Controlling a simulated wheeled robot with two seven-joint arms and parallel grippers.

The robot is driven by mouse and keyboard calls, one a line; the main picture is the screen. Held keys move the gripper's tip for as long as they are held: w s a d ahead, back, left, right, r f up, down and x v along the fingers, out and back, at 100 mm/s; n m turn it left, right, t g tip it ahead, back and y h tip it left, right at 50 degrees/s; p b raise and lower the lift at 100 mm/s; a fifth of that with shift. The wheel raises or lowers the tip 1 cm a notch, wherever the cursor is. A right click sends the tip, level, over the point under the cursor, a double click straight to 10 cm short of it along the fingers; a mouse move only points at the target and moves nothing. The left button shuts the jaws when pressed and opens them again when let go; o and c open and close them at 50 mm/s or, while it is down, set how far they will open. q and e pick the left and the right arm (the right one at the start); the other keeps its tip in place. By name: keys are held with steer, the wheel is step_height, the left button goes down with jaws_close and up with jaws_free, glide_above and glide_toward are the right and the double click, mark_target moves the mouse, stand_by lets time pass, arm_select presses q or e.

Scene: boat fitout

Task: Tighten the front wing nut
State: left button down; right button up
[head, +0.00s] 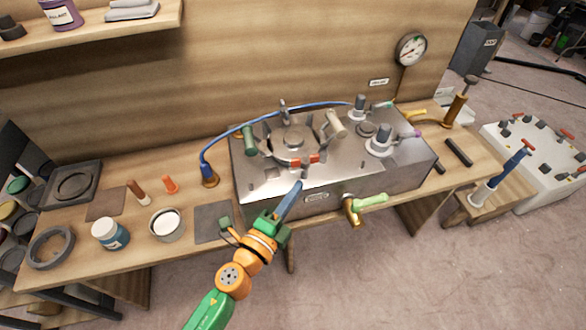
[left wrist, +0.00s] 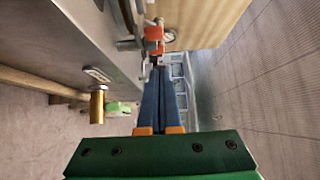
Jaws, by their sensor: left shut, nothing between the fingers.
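The round metal hatch (head: 293,142) sits on top of the steel box (head: 265,182). At its front edge is the front wing nut (head: 304,160), with red wings. A red piece that looks like this wing nut also shows ahead of the fingertips in the left wrist view (left wrist: 153,34). My left gripper (head: 297,186) has its blue fingers shut together with nothing between them. The fingertips are near the box's front top edge, just in front of the wing nut; contact cannot be told. In the left wrist view the gripper (left wrist: 160,72) points toward the red piece. My right gripper is out of view.
A brass valve with a green handle (head: 370,201) sticks out of the box front. A blue hose (head: 232,130) arcs behind the hatch to a brass fitting (head: 209,177). Deck fittings (head: 381,140) stand on the box's right. Jars and a cup (head: 166,224) stand on the bench's left.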

mark_target(301, 162)
arm_select(q)
steer(key=w, duration=0.5)
steer(key=shift+w+a+f, duration=0.1)
steer(key=shift+w+a, duration=0.05)
steer(key=shift+a, duration=0.15)
